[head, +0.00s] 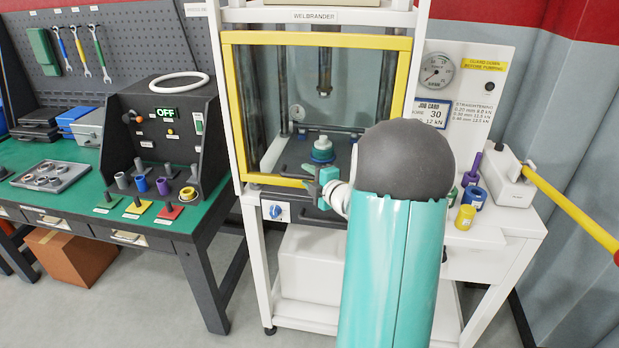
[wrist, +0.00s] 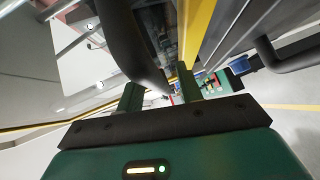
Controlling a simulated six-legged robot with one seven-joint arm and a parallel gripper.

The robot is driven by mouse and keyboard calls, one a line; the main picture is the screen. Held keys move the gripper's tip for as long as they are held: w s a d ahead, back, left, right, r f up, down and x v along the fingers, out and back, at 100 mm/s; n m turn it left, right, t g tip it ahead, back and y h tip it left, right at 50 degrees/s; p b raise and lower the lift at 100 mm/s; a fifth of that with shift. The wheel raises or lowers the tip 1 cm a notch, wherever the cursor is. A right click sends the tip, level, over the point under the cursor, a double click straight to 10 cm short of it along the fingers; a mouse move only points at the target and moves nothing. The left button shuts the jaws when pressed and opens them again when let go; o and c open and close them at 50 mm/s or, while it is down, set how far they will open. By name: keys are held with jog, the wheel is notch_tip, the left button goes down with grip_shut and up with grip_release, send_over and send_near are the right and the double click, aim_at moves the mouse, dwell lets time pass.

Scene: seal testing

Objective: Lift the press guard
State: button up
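The press guard (head: 231,110), a clear panel in a yellow frame, is down across the front of the press. Its yellow frame also shows in the wrist view (wrist: 201,30). In the wrist view, the two green fingers of my gripper (wrist: 160,92) stand apart. A dark curved bar (wrist: 125,40), seemingly the guard's handle, comes down into the gap between them. I cannot tell whether the fingers touch it. A teal-and-white part (head: 322,150) sits on the press bed behind the guard.
A control box (head: 160,135) reading OFF stands on the green bench (head: 195,222) at left. At right, a side shelf (head: 490,232) holds coloured cylinders, and a lever with a yellow handle (head: 570,208) sticks out. Open floor lies in front of the bench.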

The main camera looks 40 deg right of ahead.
aim_at(309, 95)
grip_shut()
notch_tip(309, 95, up, 24)
jog(key=shift+f, duration=0.1)
dwell(0.3)
grip_release()
jog(key=s+a+r, duration=0.1)
jog(key=s+r, duration=0.1)
jog(key=s, duration=1.1)
jog(key=shift+s+a, duration=0.3)
